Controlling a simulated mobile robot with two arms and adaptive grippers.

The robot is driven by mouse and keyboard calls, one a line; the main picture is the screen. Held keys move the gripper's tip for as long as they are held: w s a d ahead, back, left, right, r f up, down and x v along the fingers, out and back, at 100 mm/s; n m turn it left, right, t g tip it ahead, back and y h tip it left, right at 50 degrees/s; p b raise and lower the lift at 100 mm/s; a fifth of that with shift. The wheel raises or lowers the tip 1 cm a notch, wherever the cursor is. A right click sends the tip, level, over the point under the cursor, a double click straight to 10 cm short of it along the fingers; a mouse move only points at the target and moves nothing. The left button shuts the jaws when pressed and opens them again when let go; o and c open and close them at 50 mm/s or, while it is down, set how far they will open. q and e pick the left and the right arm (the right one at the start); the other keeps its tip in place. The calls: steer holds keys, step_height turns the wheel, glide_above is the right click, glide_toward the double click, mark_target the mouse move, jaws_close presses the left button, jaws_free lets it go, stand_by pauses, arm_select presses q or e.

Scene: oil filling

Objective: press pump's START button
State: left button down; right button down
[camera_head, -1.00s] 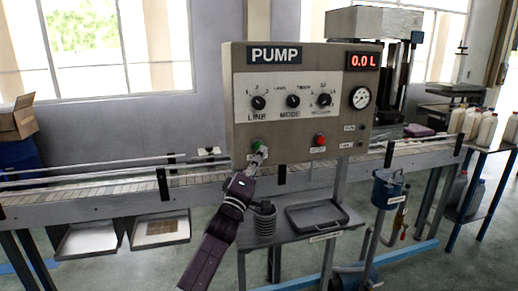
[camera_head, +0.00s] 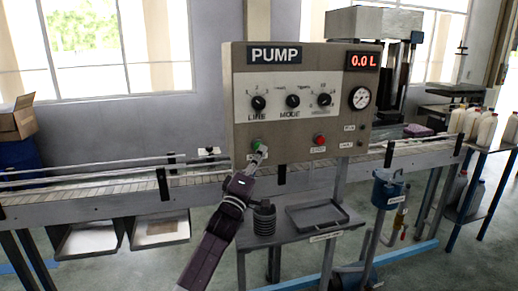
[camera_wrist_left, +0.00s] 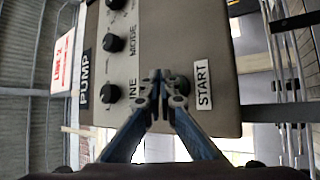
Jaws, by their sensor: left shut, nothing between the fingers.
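The grey pump panel (camera_head: 240,110) stands in the middle of the head view, with a PUMP sign and a red display (camera_head: 363,61) reading 0.0 L. The green START button (camera_head: 257,142) is at its lower left. My left gripper (camera_head: 263,149) is shut and empty, its tips at the button's lower right edge in this view. In the left wrist view the shut fingertips (camera_wrist_left: 166,98) are in front of the panel beside the START label (camera_wrist_left: 203,85), partly hiding the green button (camera_wrist_left: 184,84). I cannot tell whether they touch it. My right gripper is not in view.
A red button (camera_head: 319,139) is to the right on the panel, below three knobs and a gauge (camera_head: 360,98). A conveyor (camera_head: 110,195) runs behind. A small table with a tray (camera_head: 317,216) stands below. Bottles (camera_head: 486,130) stand at the right.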

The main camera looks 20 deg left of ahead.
arm_select(q)
steer(key=shift+w+a, duration=0.4)
steer(key=shift+w, duration=0.2)
stand_by(0.9)
stand_by(0.3)
steer(key=shift+s+d+p, duration=0.5)
steer(key=shift+s, duration=0.35)
steer(key=s+d+p, duration=0.1)
steer(key=s, duration=0.1)
steer(key=s+d+p, duration=0.2)
steer(key=shift+a, duration=0.1)
stand_by(0.7)
